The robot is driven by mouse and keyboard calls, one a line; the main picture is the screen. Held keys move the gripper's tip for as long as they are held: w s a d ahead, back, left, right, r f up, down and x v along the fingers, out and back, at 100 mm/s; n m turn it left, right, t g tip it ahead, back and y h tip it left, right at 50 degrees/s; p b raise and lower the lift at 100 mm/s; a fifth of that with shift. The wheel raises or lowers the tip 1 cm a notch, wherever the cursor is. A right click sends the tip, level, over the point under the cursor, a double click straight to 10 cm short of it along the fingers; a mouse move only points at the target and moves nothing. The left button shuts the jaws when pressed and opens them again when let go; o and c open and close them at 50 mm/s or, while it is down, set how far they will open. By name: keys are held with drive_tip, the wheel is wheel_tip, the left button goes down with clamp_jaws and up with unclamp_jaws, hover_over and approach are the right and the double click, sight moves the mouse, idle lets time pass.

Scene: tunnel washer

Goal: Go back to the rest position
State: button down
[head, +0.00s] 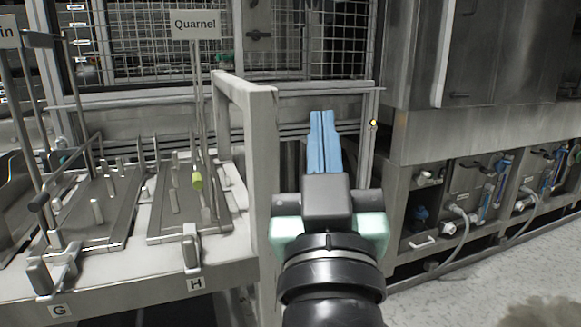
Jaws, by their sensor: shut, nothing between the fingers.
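My gripper (321,114) is in the middle of the head view, at the end of my black arm. Its two blue fingers point up and away from me and lie together, with nothing between them. It is in front of a grey machine frame, to the right of a white rack post, and appears apart from both. No object is held.
A white rack (222,270) on the left carries plates with upright pegs, labels G and H, and a "Quarnel" sign (195,25). A steel machine (480,135) with hoses stands right.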

drive_tip(key=s+a+r+t, duration=0.3)
drive_tip(key=s+r+t, duration=0.1)
drive_tip(key=s+r, duration=0.6)
wheel_tip(320, 180, up, 40)
drive_tip(key=m+p, duration=0.1)
drive_tip(key=p, duration=3.7)
drive_tip(key=shift+w+f+y+p, duration=0.25)
drive_tip(key=shift+w+y+p, duration=0.1)
drive_tip(key=shift+w+y, duration=0.05)
drive_tip(key=shift+a, duration=0.2)
